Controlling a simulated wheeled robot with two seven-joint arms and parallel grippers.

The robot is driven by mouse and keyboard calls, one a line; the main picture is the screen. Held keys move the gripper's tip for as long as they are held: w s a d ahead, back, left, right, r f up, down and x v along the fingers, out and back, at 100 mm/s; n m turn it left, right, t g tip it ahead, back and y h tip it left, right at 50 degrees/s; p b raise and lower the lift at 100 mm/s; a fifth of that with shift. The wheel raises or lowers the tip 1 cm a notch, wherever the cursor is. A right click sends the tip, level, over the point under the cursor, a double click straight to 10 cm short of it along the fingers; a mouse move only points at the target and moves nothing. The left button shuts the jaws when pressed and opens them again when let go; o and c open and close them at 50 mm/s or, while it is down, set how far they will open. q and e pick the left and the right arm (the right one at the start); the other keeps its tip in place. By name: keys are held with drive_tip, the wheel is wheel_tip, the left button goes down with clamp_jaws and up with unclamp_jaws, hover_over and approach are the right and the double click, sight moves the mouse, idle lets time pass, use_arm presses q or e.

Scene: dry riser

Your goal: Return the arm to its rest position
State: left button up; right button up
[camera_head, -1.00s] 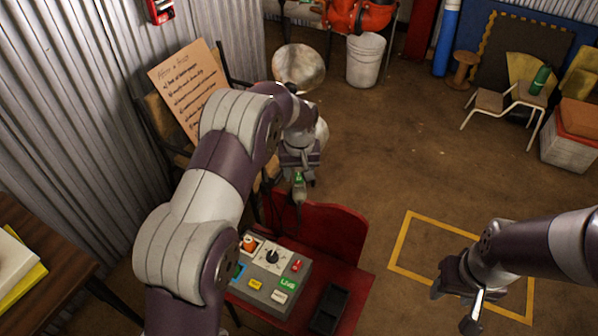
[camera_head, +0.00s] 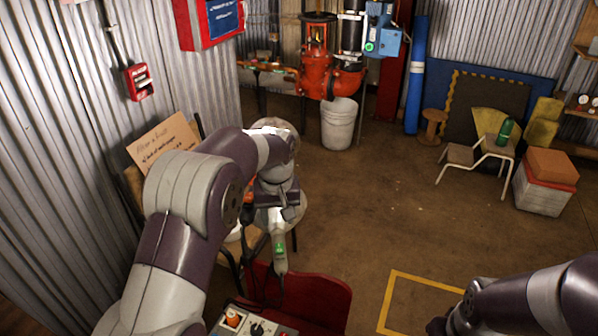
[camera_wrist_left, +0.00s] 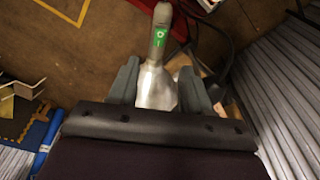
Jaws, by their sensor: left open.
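My left arm reaches in from the left in the head view, and its left gripper (camera_head: 277,220) points down above the red stand. In the left wrist view the two fingers (camera_wrist_left: 157,88) are spread apart. A grey handheld device (camera_wrist_left: 159,38) with a green patch lies in line with the gap between them. The device also shows just below the gripper in the head view (camera_head: 280,255). I cannot tell whether anything touches it. My right gripper (camera_head: 446,324) is at the bottom right edge, mostly cut off, and its jaws cannot be made out.
A red-backed stand (camera_head: 318,300) carries a control box (camera_head: 240,318) below my left gripper. A cardboard sign (camera_head: 163,142) stands by the corrugated wall at left. Red pipework (camera_head: 335,78) and a white bucket (camera_head: 340,122) are behind. The floor at centre right is open.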

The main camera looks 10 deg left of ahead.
use_arm(q)
drive_tip(key=s+a+f+m, duration=0.1)
drive_tip(key=s+f+m, duration=0.1)
drive_tip(key=s, duration=1)
drive_tip(key=s+f+m, duration=0.2)
drive_tip(key=s+f, duration=0.1)
drive_tip(key=s, duration=0.9)
wheel_tip(320, 180, up, 16)
drive_tip(key=p, duration=1.5)
drive_tip(key=shift+s+a+r, duration=0.2)
drive_tip(key=shift+s+r, duration=0.05)
idle(1.3)
